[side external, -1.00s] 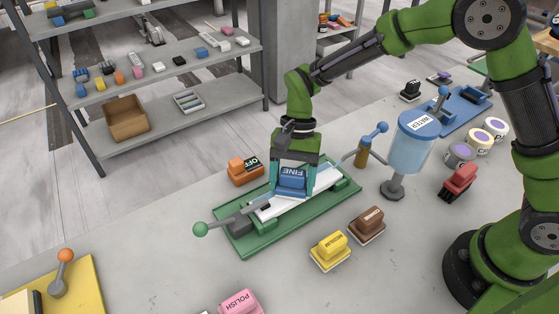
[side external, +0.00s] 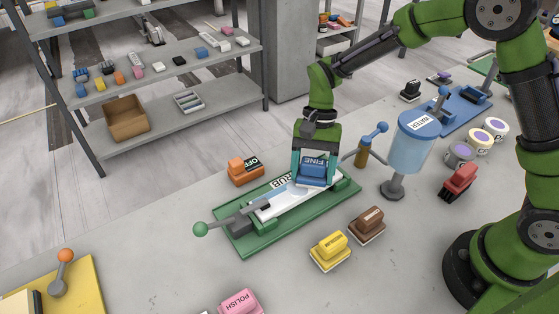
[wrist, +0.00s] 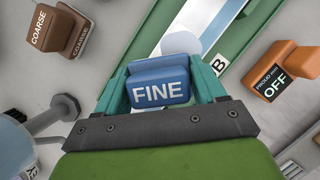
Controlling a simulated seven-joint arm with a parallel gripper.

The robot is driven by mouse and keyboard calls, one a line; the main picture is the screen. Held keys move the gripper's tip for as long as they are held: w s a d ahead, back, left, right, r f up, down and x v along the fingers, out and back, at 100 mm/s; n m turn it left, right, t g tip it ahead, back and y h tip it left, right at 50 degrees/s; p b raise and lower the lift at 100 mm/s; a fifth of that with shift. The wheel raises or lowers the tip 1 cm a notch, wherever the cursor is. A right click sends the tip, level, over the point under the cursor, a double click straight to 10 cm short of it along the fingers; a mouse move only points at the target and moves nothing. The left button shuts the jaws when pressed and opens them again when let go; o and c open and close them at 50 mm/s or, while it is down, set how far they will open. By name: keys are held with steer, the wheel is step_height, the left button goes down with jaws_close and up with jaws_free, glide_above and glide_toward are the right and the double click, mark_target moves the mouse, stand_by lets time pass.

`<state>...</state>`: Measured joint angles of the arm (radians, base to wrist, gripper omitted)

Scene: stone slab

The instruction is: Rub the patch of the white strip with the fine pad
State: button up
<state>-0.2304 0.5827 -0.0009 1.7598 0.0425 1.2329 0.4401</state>
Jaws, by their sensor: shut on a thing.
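My gripper (side external: 314,176) is shut on the blue pad marked FINE (side external: 313,169). In the wrist view the pad (wrist: 158,82) sits between the teal fingers with its label facing the camera. The white strip (side external: 275,205) lies in the green holder marked RUB (side external: 255,243), under a dark clamp with a green knob (side external: 200,229). The pad is at the right end of the strip, at or just above it; I cannot tell whether it touches. A pale round patch (wrist: 181,43) shows on the strip just beyond the pad in the wrist view.
An orange block marked OFF (side external: 245,171) stands behind the holder. A yellow pad (side external: 330,250) and a brown pad (side external: 367,224) lie in front. The water tank (side external: 409,150) with its blue-knobbed tap stands close to the right. A pink POLISH pad (side external: 240,302) is at the front edge.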

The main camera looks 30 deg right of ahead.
steer(key=shift+r, duration=0.15)
steer(key=shift+r, duration=2.95)
steer(key=shift+r, duration=1.5)
steer(key=shift+a, duration=0.1)
